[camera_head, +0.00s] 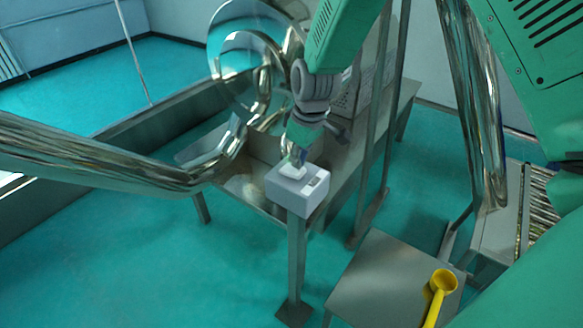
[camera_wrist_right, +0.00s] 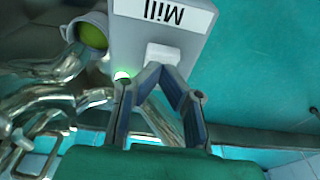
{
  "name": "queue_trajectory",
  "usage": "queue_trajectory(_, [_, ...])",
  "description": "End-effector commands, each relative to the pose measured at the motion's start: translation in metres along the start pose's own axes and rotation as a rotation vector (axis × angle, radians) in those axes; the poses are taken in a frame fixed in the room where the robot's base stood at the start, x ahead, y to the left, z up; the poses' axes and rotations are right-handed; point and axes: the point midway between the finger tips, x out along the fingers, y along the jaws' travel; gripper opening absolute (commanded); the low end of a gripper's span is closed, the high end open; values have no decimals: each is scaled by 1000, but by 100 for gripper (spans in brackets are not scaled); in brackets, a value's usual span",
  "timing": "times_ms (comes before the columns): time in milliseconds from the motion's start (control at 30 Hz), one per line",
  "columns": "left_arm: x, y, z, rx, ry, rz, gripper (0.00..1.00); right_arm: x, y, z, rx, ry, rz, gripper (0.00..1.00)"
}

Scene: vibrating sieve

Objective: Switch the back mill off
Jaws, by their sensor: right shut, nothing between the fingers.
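A light grey switch box (camera_head: 296,192) stands on a metal post beside the machine. In the right wrist view the box (camera_wrist_right: 125,38) carries a white label (camera_wrist_right: 165,14) reading "Mill", upside down. A white switch (camera_wrist_right: 163,52) sits on its face, and a small green light (camera_wrist_right: 122,75) glows near it. My right gripper (camera_head: 296,161) is shut and empty, its fingertips (camera_wrist_right: 163,70) right at the switch; I cannot tell whether they touch. The switch (camera_head: 292,171) is partly hidden by the fingers in the head view. My left gripper is not in view.
A shiny curved pipe (camera_head: 110,160) runs in from the left towards the machine. A metal frame table (camera_head: 345,165) stands behind the box. A low table (camera_head: 375,280) holds a yellow scoop (camera_head: 440,285). The teal floor (camera_head: 190,270) at front left is clear.

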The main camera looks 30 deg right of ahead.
Motion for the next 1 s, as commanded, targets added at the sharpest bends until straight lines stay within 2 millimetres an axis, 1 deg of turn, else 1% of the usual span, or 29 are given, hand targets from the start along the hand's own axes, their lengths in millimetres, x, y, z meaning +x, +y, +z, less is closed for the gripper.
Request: queue_trajectory(1000, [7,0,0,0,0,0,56,16,0,2,0,0,0,0])
